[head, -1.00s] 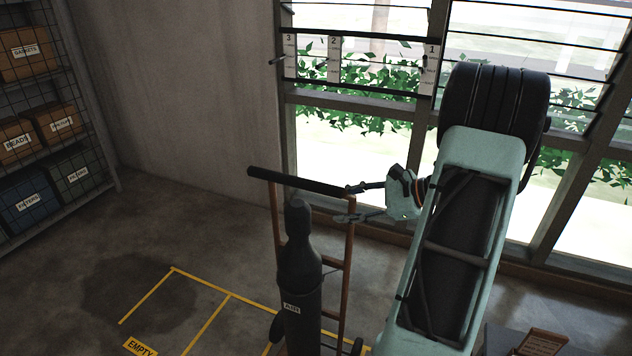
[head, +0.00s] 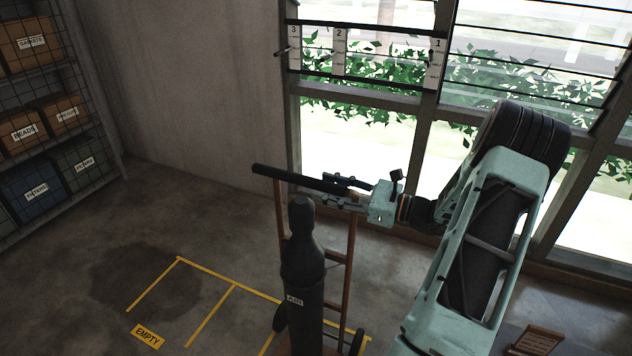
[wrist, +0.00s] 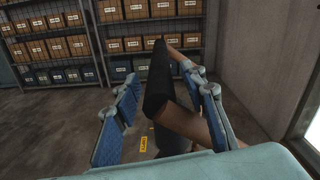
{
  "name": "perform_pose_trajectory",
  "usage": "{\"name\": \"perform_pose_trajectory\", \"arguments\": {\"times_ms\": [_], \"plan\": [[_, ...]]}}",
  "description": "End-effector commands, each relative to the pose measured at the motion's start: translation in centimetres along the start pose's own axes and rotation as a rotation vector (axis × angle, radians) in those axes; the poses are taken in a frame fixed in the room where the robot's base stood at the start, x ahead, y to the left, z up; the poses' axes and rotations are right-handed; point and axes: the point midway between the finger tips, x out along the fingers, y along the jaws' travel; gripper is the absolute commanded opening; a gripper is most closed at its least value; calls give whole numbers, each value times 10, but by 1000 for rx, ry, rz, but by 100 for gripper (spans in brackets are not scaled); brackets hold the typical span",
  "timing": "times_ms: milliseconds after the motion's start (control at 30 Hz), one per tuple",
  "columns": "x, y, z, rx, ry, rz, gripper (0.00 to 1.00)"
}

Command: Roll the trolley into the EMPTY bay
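The trolley has a rust-brown frame (head: 349,270) and a black handle bar (head: 285,178). It stands upright and carries a dark cylinder (head: 303,262) labelled AIR. The EMPTY bay is floor marked by yellow lines (head: 205,271), with a yellow EMPTY label (head: 147,337); it lies left of the trolley. My gripper (head: 338,190) is at the right end of the handle. In the wrist view, its blue-padded fingers (wrist: 162,108) are spread, with the black handle bar (wrist: 158,82) between them. A gap shows on the left; contact on the right is unclear.
Mesh-fronted shelving (head: 62,110) with labelled boxes stands at the left. A louvred window (head: 370,110) with numbered tags runs behind the trolley. A dark stain (head: 135,275) marks the floor by the bay. The floor left of the trolley is clear. A small brown object (head: 535,341) is at lower right.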

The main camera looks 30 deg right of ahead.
Motion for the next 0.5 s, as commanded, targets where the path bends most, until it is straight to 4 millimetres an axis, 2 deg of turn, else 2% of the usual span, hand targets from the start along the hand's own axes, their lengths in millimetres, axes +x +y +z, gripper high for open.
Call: {"name": "perform_pose_trajectory", "arguments": {"times_ms": [100, 200, 500], "plan": [[18, 0, 1, 0, 0, 2, 39], [28, 0, 1, -1, 0, 1, 39], [35, 0, 0, -2, 2, 0, 39]]}}
